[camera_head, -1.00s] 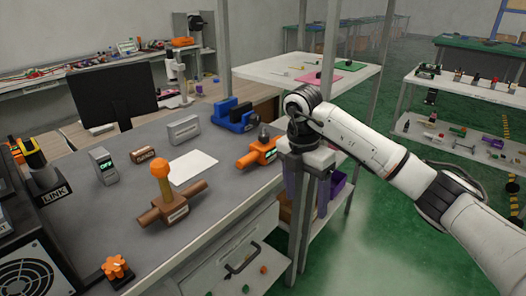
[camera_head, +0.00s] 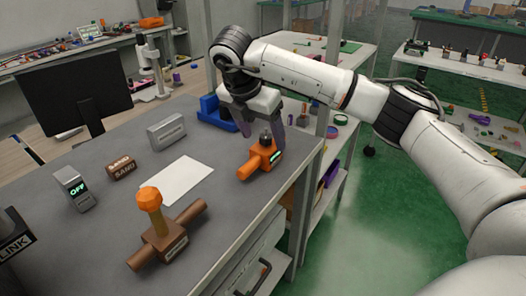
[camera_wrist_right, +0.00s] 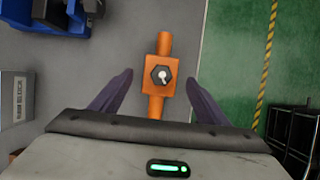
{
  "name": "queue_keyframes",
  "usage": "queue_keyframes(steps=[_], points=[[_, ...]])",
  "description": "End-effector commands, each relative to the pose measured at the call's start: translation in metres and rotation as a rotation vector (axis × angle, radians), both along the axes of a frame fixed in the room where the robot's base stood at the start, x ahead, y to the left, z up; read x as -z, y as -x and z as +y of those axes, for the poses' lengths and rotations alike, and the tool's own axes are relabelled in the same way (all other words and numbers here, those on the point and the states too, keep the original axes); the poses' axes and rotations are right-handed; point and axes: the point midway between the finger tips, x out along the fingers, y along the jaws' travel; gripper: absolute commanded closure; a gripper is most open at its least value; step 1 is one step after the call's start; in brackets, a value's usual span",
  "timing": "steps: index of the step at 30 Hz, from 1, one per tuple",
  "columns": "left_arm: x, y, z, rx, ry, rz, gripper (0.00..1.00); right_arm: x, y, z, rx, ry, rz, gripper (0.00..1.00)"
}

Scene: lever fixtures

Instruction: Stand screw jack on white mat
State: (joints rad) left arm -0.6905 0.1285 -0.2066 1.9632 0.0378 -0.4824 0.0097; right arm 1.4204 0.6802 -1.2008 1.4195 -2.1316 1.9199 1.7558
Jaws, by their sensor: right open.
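An orange block (camera_head: 262,155) with a round bar out of each end and a dark hex head on top stands near the right edge of the grey bench; it appears to be the screw jack, though its label is unreadable. It also shows in the right wrist view (camera_wrist_right: 150,84), upright between the fingers. My right gripper (camera_head: 275,127) is open, pointing down over it, with one finger on either side and a visible gap to each (camera_wrist_right: 159,77). The white mat (camera_head: 175,181) lies flat and bare to its left. My left gripper is out of view.
A brown fixture (camera_head: 165,240) with an orange-knobbed lever stands in front of the mat. A grey block (camera_head: 167,131), a brown "SAND" block (camera_head: 121,167) and a grey "OFF" box (camera_head: 75,187) stand around it. A blue fixture (camera_head: 215,112) is behind the orange block.

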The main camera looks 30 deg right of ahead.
Motion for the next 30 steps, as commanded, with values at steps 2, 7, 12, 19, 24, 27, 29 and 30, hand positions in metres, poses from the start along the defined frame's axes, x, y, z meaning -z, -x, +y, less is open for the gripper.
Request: queue_keyframes(steps=[2, 7, 12, 19, 24, 27, 29, 30], points=[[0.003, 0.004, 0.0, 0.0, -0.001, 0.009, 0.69, 0.005, -0.001, -0.002, 0.0, 0.0, 0.0, 0.31], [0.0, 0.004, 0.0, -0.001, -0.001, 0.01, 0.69, 0.02, -0.003, -0.012, 0.002, 0.001, 0.003, 0.31], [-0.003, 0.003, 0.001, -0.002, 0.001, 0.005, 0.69, 0.043, -0.007, -0.023, 0.002, 0.0, 0.003, 0.31], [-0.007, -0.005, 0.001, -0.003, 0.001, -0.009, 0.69, 0.053, -0.009, -0.027, 0.0, 0.0, 0.0, 0.31], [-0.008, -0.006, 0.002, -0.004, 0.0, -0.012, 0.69, 0.053, -0.009, -0.027, 0.0, 0.0, 0.0, 0.38], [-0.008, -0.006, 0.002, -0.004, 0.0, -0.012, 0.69, 0.053, -0.009, -0.026, 0.0, 0.0, 0.0, 0.55], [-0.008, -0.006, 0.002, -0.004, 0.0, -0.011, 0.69, 0.053, -0.009, -0.026, 0.0, 0.0, 0.0, 0.65], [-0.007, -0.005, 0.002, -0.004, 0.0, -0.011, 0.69, 0.053, -0.009, -0.026, 0.0, 0.0, 0.0, 0.72]])
